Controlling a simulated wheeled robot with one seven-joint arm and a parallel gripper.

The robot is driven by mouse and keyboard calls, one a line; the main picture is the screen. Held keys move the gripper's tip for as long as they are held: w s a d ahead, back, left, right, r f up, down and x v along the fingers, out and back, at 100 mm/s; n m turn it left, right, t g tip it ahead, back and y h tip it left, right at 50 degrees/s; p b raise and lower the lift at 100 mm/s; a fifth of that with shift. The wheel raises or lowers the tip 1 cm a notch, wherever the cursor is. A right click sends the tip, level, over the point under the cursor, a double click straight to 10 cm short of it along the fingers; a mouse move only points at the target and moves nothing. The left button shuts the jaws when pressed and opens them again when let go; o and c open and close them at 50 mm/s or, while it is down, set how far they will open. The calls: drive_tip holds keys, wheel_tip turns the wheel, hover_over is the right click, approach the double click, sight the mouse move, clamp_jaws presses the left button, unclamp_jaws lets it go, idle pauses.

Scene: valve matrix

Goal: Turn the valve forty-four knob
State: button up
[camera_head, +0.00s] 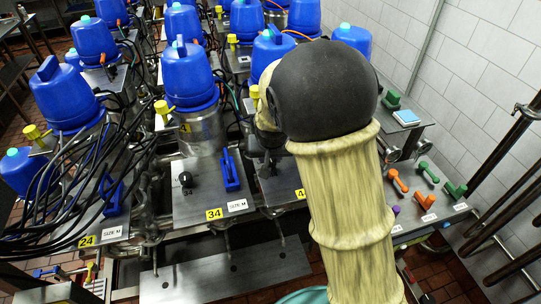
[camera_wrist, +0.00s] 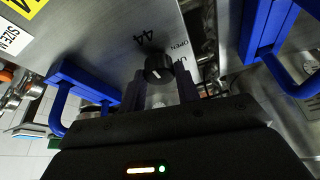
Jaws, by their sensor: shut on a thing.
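The valve forty-four knob (camera_wrist: 158,68) is a small black round knob with a white pointer mark, on a metal plate (camera_wrist: 105,35) marked "44" and "OPEN". In the wrist view my gripper (camera_wrist: 161,86) has its two dark fingers on either side of the knob, shut on it. The fingers hide part of the knob's sides. In the head view my arm covers this knob and my gripper; only the left part of the plate (camera_head: 277,186) shows, with a cut-off yellow label starting with 4.
Blue handles stand left (camera_wrist: 80,85) and right (camera_wrist: 268,40) of my gripper in the wrist view. In the head view, the neighbouring plate 34 (camera_head: 205,203) has a black knob (camera_head: 186,179) and a blue handle (camera_head: 229,172). Several blue-capped valves stand behind.

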drive_tip(key=o, duration=1)
drive_tip(key=b+v, duration=0.2)
drive_tip(key=v, duration=1.5)
drive_tip(key=shift+r+b, duration=0.25)
drive_tip(key=shift+b, duration=0.15)
drive_tip(key=s+d+f, duration=0.4)
drive_tip(key=d+f, duration=0.1)
drive_tip(key=s+d+f+g, duration=0.1)
drive_tip(key=s+d+f, duration=0.3)
drive_tip(key=d+f, duration=0.1)
drive_tip(key=s+d+f+g, duration=0.1)
drive_tip(key=s+d+f, duration=0.3)
drive_tip(key=f, duration=0.3)
drive_tip(key=shift+d+f+m, duration=0.1)
drive_tip(key=shift+d+m, duration=0.2)
drive_tip(key=shift+d, duration=0.35)
